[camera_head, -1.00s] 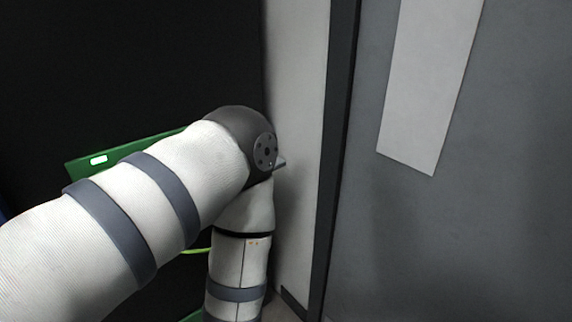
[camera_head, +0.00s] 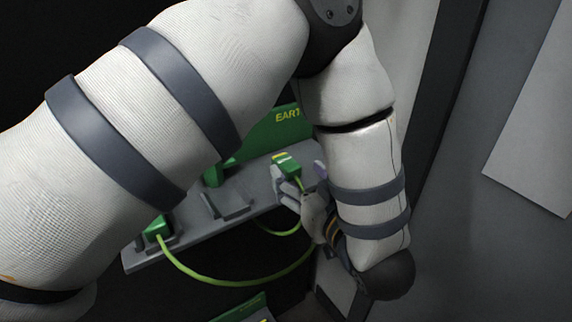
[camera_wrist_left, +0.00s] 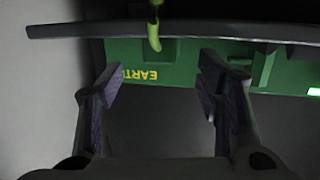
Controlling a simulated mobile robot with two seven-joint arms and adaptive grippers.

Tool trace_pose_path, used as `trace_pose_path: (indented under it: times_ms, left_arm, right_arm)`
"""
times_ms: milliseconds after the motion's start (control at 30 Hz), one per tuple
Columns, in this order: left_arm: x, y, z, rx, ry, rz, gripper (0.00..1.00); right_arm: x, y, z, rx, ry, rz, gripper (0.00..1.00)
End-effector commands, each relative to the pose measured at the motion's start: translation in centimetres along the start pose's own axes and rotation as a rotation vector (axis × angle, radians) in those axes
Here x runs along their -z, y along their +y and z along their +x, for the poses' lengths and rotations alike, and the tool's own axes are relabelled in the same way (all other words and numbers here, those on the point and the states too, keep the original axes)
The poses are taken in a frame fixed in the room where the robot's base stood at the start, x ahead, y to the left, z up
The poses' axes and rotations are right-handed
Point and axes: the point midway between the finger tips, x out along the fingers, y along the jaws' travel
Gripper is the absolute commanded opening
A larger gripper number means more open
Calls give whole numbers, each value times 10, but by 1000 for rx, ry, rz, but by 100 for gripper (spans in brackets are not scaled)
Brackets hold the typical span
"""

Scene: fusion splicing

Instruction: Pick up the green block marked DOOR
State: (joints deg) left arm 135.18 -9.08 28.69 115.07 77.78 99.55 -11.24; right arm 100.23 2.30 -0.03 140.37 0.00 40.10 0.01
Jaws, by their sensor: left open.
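A green block with a yellow top stripe (camera_head: 287,164) sits at the right of a grey shelf in the head view, with a green cable from it. A second green block (camera_head: 157,228) with a cable sits at the shelf's left end. I cannot read DOOR on either. My left gripper (camera_head: 304,180) is at the right block, partly hidden by my forearm; I cannot tell if it touches. In the left wrist view the gripper (camera_wrist_left: 160,78) is open, with a green cable (camera_wrist_left: 154,30) above the gap between its fingers. My right gripper is not in view.
The grey shelf (camera_head: 262,185) has an empty dark holder (camera_head: 225,206) between the blocks. A green panel lettered EART (camera_head: 270,132) stands behind; it also shows upside down in the wrist view (camera_wrist_left: 190,75). A dark grey door-like panel (camera_head: 480,240) is close on the right.

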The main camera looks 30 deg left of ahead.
Motion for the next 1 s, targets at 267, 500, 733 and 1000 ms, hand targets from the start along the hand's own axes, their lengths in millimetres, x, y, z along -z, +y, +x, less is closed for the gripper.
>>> trace_pose_path:
  times_ms: [267,500,733,1000]
  left_arm:
    - [2,-6,46,2,-1,-2,60]
    - [2,-5,61,-3,0,-1,60]
    - [2,-5,60,-3,0,-1,30]
    - [2,-5,60,-2,0,-1,0]
  right_arm:
    - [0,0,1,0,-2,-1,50]
    - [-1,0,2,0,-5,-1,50]
    - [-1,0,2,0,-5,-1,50]
    - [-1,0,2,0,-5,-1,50]
